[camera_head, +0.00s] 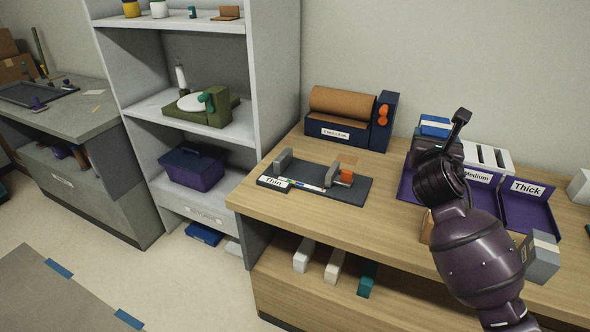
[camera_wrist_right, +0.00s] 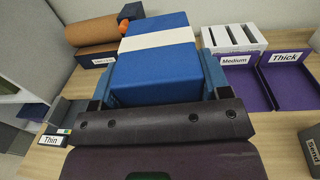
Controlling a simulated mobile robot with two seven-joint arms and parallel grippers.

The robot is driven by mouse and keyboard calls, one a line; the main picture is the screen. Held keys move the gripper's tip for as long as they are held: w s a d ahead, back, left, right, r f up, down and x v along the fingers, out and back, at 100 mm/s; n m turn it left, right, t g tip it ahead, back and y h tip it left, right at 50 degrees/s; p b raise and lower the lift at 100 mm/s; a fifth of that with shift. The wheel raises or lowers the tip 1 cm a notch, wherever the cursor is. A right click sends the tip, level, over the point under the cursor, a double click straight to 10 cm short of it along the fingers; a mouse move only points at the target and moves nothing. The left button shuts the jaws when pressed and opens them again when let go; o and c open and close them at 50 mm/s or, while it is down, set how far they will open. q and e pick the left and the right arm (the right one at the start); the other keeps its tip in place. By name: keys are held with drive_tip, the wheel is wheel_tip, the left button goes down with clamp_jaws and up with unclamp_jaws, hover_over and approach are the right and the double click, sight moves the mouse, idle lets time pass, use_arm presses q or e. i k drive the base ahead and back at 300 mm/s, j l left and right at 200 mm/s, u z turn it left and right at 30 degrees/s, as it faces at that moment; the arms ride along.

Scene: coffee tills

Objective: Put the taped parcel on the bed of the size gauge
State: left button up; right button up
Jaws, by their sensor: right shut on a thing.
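The taped parcel (camera_wrist_right: 157,62) is a blue box with a white band. My right gripper (camera_wrist_right: 155,82) is shut on it, with a finger on either side, in the wrist view. In the head view the parcel (camera_head: 435,125) is partly hidden by my right arm, above the back right of the counter. The size gauge (camera_head: 350,193) lies on the counter to the left, a dark bed with two upright grey jaws and an orange part. A "Thin" label stands at its left end. The bed between the jaws is empty. My left gripper is not in view.
Purple trays labelled Medium and Thick (camera_head: 530,212) stand at the right. A brown roll in a dark blue dispenser (camera_head: 340,134) stands behind the gauge. A grey box (camera_head: 541,257) is near the front right. Bare wood lies in front of the gauge.

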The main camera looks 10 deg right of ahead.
sight(306, 172)
drive_tip(key=i+j, duration=0.25)
drive_tip(key=j, duration=0.2)
drive_tip(key=i+j, duration=0.25)
drive_tip(key=j, duration=0.15)
drive_tip(key=i+j, duration=0.3)
drive_tip(key=j, duration=0.15)
